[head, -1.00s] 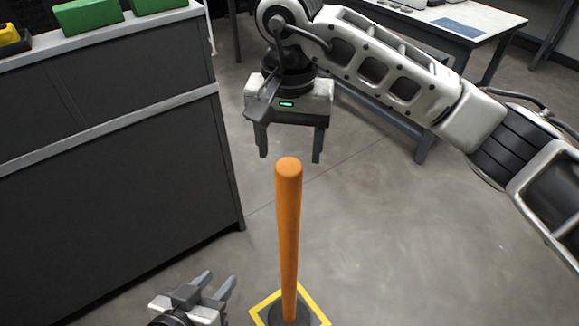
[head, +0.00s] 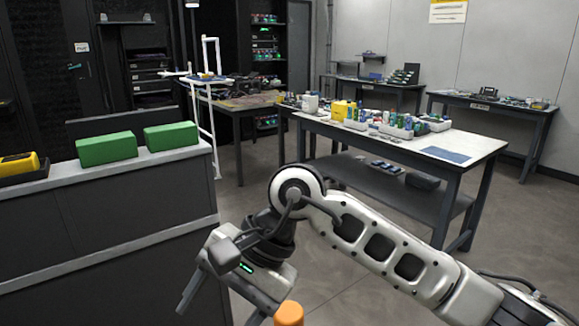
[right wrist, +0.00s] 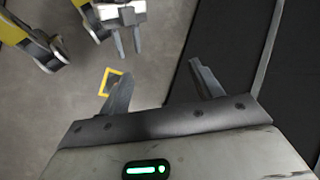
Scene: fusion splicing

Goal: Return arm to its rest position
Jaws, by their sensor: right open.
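My right arm comes in from the right in the head view, bent at its wrist. Its gripper (head: 216,312) is tilted, open and empty, beside the dark cabinet and left of the orange post (head: 289,314), of which only the top shows. The same gripper's spread fingers (right wrist: 160,70) show in the right wrist view with nothing between them. My left gripper (right wrist: 127,42) is at the top of that view, its two fingers apart and empty above the floor. It is outside the head view.
The dark cabinet (head: 90,255) at left carries green boxes (head: 107,149) and a yellow device (head: 18,164). A table (head: 470,147) with bottles and bins stands behind my right arm. A yellow floor square (right wrist: 112,80) shows beyond a finger. Floor at right is clear.

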